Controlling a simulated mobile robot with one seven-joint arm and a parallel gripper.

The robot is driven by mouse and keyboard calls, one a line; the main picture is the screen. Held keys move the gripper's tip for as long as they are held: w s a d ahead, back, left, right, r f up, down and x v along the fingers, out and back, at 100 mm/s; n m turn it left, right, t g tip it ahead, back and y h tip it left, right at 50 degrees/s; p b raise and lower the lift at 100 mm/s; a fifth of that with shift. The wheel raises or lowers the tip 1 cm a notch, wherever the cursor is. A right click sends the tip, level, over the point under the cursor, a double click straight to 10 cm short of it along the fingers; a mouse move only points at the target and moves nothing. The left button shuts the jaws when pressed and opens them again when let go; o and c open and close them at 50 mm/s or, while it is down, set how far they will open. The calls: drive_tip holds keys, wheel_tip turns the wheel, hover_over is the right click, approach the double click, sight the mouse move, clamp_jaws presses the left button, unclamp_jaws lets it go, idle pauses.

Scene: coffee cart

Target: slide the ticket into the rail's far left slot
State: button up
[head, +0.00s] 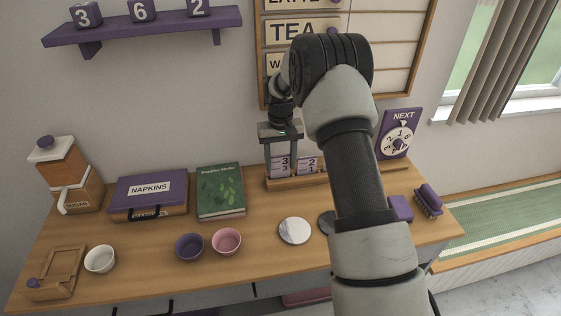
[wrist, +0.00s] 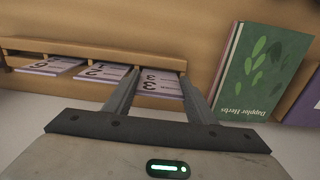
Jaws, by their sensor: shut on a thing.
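The ticket (head: 281,164), a pale lilac card marked with 3s, is between the two fingers of my gripper (head: 280,171). My gripper is shut on it at its side edges. It also shows in the wrist view (wrist: 160,84), upside down. The ticket stands at the left end of the wooden rail (head: 298,182), its lower end at the rail. In the wrist view the rail (wrist: 90,49) runs behind the tickets, and I cannot tell how deep the held one sits. Another ticket (head: 308,163) marked 2 and 1 stands to its right. A third ticket (wrist: 50,67) marked 6 shows in the wrist view.
A green book (head: 220,190) stands close left of the rail, with a napkin box (head: 148,197) beyond it. Bowls (head: 227,241) and a white round disc (head: 295,231) sit in front. My arm hides the rail's right part. A purple dial (head: 398,135) stands right.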

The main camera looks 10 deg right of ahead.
drive_tip(key=shift+f, duration=0.2)
drive_tip(key=shift+f+b, duration=0.55)
drive_tip(key=shift+f, duration=0.05)
idle(0.4)
drive_tip(key=o, duration=1.1)
drive_tip(key=shift+r, duration=0.15)
drive_tip(key=shift+r, duration=8.6)
